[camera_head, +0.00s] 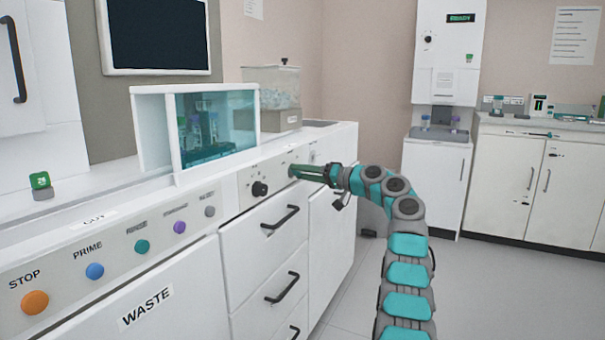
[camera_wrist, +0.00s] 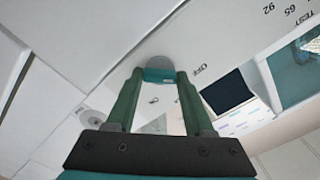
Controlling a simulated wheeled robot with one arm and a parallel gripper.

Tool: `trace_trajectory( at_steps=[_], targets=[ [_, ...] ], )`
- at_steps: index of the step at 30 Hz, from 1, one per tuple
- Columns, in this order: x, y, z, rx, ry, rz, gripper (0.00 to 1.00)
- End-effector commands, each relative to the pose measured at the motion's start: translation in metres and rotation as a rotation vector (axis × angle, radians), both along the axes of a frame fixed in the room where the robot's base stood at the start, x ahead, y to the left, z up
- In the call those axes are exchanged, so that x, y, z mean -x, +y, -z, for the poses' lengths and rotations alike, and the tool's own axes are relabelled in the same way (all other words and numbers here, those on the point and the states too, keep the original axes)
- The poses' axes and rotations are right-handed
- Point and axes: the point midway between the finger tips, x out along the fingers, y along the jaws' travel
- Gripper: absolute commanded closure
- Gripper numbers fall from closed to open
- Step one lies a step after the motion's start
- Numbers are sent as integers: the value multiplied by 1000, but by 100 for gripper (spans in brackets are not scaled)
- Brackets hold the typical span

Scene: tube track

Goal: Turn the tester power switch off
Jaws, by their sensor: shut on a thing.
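The tester power switch (camera_wrist: 159,74) shows in the wrist view as a small teal piece with a grey rounded part behind it, on a white panel. The label "OFF" is printed just to its right. My gripper (camera_wrist: 160,82) has both green fingers closed around the switch, one on each side. In the head view my gripper (camera_head: 298,171) reaches from the right to the white control panel (camera_head: 262,172). Its fingers hide the switch there. Which setting the switch points to cannot be told.
A black knob (camera_head: 260,188) sits on the panel left of my gripper. Drawers with black handles (camera_head: 281,217) lie below. A glass-fronted box (camera_head: 217,127) and a clear bin (camera_head: 271,90) stand on the counter above. The floor (camera_head: 490,290) to the right is clear.

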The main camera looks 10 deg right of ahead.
Motion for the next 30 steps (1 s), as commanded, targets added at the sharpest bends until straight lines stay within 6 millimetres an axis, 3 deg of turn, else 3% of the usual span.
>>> trace_trajectory(
  at_steps=[16, 17, 24, 30],
  targets=[
    [0, 1, 2, 16, -17, -2, 100],
    [0, 1, 2, 16, -17, -2, 45],
    [0, 1, 1, 15, -18, -1, 18],
    [0, 0, 0, 14, -18, -1, 18]
  ],
)
